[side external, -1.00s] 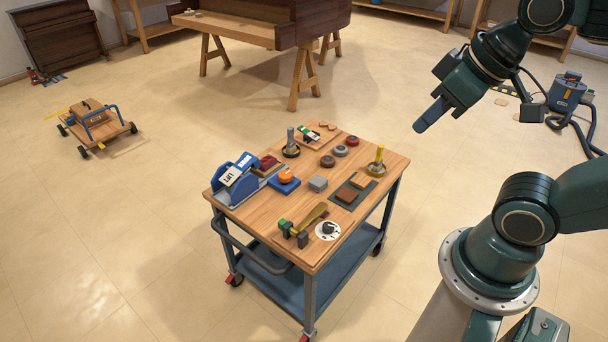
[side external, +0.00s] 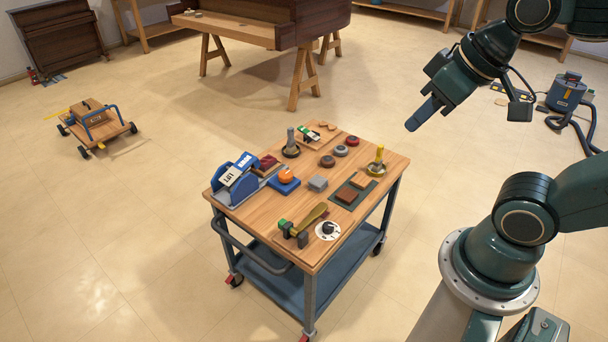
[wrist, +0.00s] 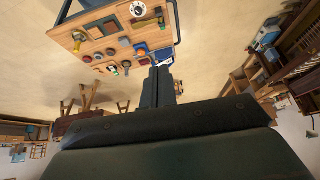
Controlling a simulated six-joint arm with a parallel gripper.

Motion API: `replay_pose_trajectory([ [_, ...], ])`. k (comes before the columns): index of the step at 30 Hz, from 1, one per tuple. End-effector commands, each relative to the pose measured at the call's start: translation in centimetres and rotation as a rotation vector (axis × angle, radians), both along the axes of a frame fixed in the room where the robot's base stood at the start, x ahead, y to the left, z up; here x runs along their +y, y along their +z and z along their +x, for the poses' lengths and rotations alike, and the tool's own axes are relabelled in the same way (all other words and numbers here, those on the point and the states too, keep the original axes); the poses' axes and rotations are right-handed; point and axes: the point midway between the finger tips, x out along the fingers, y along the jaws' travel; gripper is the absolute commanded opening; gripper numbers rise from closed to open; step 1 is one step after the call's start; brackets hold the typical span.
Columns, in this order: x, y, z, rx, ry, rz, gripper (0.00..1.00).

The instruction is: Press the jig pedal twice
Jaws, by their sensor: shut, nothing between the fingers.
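A brass-coloured pedal lever (side external: 312,217) with a green end rests in a small dark mount at the front of the wooden cart top (side external: 262,215). It looks like the jig pedal, but no label on it can be read. My gripper (side external: 412,124) is shut and empty. It hangs in the air well above and to the right of the cart, far from the pedal. In the wrist view my shut fingers (wrist: 158,72) point towards the cart top, where the pedal is small and hard to make out.
A yellow post (side external: 378,158) stands nearest my gripper. The air between is clear.

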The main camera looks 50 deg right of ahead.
Motion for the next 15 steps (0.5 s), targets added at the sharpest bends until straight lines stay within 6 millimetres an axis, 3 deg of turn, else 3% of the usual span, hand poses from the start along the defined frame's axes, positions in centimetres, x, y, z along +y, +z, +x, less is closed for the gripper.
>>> replay_pose_trajectory([
  [15, 0.3, -2.5, 7.3, -0.007, -0.19, 0.158, 0.0],
])
